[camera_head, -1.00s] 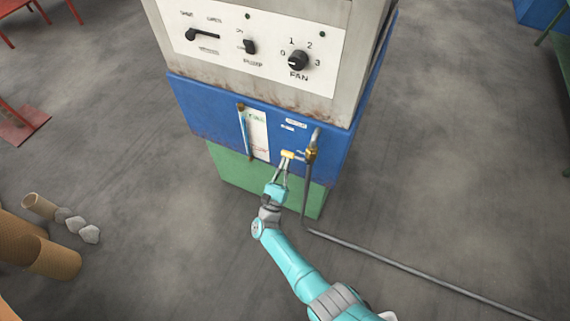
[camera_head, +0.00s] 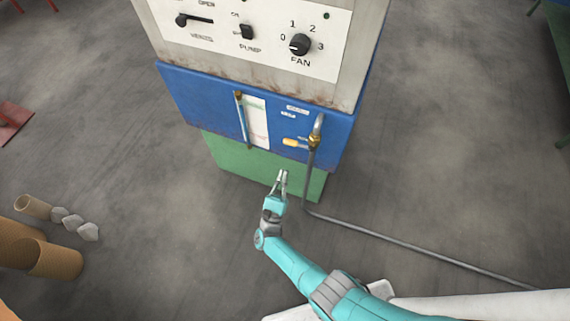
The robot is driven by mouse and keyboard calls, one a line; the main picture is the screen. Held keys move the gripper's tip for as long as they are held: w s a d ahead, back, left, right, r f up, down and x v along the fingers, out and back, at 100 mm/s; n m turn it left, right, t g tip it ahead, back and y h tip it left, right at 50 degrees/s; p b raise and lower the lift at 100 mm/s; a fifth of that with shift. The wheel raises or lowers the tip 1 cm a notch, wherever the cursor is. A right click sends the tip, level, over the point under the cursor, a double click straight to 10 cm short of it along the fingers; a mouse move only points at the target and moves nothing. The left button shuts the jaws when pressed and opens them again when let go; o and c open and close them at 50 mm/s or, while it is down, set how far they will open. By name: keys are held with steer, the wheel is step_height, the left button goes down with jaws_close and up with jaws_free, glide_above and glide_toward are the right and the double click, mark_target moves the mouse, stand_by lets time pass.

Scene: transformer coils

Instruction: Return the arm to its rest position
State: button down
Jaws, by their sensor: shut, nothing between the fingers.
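My gripper (camera_head: 282,176) is shut and empty, at the end of my teal arm. In the picture it lies in front of the green base (camera_head: 235,163) of the machine, below a yellow valve handle (camera_head: 291,142). A gap shows between the fingertips and the handle. The handle sits beside a brass valve (camera_head: 314,138) on the pipe at the right of the blue panel (camera_head: 195,103).
The white control panel (camera_head: 270,40) with knobs is above the blue panel. A grey pipe (camera_head: 400,248) runs along the floor to the right. Brown tubes (camera_head: 55,257) lie at the left. The grey floor (camera_head: 130,180) between is clear.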

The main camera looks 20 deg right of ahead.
steer(key=v, duration=0.4)
steer(key=shift+s+a+f, duration=0.15)
steer(key=shift+s, duration=0.05)
